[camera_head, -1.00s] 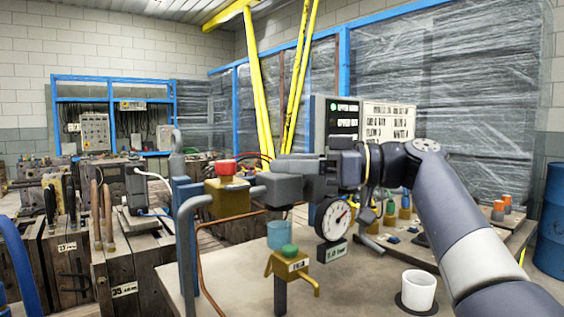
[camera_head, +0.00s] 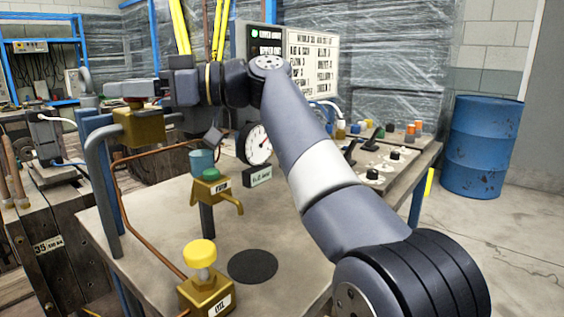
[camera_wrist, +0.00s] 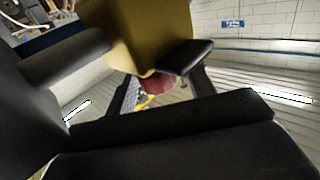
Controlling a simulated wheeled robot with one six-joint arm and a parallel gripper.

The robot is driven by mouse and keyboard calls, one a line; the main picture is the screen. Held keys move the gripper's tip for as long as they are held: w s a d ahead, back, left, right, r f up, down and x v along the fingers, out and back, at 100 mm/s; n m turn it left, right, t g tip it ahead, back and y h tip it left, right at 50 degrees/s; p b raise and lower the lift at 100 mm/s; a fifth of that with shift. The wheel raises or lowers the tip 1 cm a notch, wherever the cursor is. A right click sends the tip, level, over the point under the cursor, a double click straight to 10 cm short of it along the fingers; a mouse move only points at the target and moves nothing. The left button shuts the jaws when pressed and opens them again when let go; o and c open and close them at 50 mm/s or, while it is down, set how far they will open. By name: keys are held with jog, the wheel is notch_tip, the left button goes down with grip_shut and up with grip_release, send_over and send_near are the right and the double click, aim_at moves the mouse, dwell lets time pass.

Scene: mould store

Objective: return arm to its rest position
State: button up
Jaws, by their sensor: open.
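My arm reaches from the lower right to the upper left of the head view. My gripper (camera_head: 135,95) is at its end, over a gold valve block (camera_head: 138,126) on a bent grey pipe. In the wrist view the gold block (camera_wrist: 140,35) is close by, with a dark red part (camera_wrist: 157,85) beneath it in the picture. My dark fingers are large in that view and stand apart. I cannot tell whether they touch the block.
The bench (camera_head: 130,215) bears a green-topped tap (camera_head: 210,187), a yellow-knobbed valve (camera_head: 202,270), a dial gauge (camera_head: 259,143) and a black disc (camera_head: 252,266). A sign board (camera_head: 298,65) stands behind. A blue drum (camera_head: 484,148) is at right, with clear floor before it.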

dwell(0.4)
